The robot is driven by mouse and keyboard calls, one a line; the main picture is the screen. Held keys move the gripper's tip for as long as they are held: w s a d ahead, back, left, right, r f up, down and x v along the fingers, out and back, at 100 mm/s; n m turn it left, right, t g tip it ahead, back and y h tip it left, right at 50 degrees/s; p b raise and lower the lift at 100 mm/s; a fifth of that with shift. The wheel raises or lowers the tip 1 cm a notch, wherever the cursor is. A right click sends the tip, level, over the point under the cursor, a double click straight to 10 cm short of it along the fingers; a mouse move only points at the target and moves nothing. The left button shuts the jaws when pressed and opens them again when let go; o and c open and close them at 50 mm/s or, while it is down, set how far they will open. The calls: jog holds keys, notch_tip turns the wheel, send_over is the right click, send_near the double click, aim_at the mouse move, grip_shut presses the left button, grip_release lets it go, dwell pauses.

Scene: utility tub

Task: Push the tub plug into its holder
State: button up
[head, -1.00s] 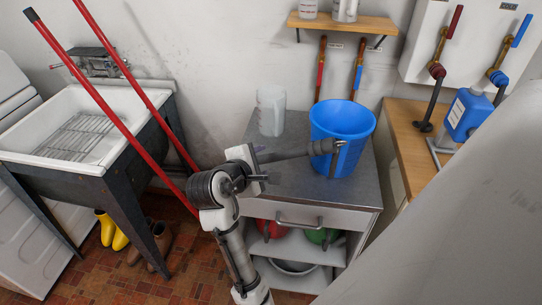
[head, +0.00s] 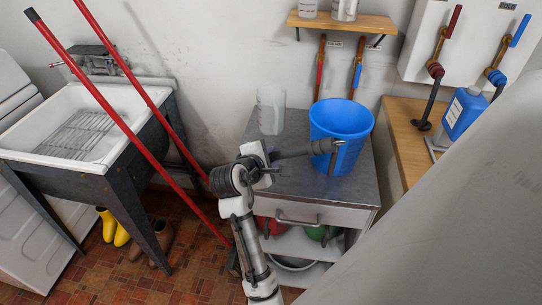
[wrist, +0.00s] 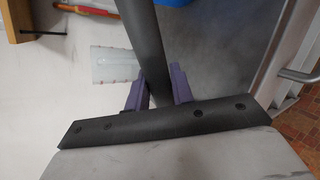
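My gripper (head: 268,160) is above the front left of the grey-topped cabinet. In the wrist view its two purple fingers (wrist: 159,88) stand on both sides of a long dark grey rod (wrist: 147,40) and appear shut on it. In the head view the rod (head: 302,151) points right, and its wider far end is in front of the blue bucket. This rod seems to be the tub plug; I cannot tell whether it touches the bucket. The white utility tub (head: 40,108) with a wire rack is at the left. I cannot make out the plug's holder.
The blue bucket (head: 341,125) and a translucent jug (head: 271,108) stand on the cabinet (head: 300,185). Red poles (head: 95,95) lean across the tub. A blue jug (head: 463,112) stands on the wooden counter at right. Yellow boots (head: 112,228) are under the tub.

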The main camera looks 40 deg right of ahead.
grip_shut()
jog(key=shift+r, duration=0.1)
